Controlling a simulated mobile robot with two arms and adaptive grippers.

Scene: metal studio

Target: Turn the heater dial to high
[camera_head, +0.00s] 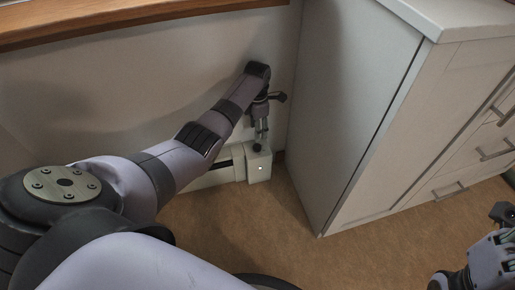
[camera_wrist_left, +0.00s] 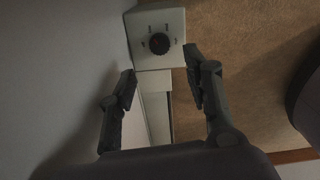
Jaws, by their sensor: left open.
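The heater (camera_head: 260,171) is a low white unit against the wall, with a small light on its end. Its dark round dial (camera_head: 257,147) is on top of that end, just below my left gripper (camera_head: 262,127). In the left wrist view the dial (camera_wrist_left: 159,44) sits on the white end box (camera_wrist_left: 145,24), with small marks around it. I cannot read which mark it points to. My left gripper (camera_wrist_left: 160,70) is open, its fingers apart on either side and short of the dial, holding nothing. My right gripper (camera_head: 503,214) is partly cut off at the right edge.
A white cabinet (camera_head: 350,95) with drawers stands close to the right of the heater. A wooden ledge (camera_head: 110,18) runs along the wall above. The brown floor (camera_head: 290,245) in front is clear.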

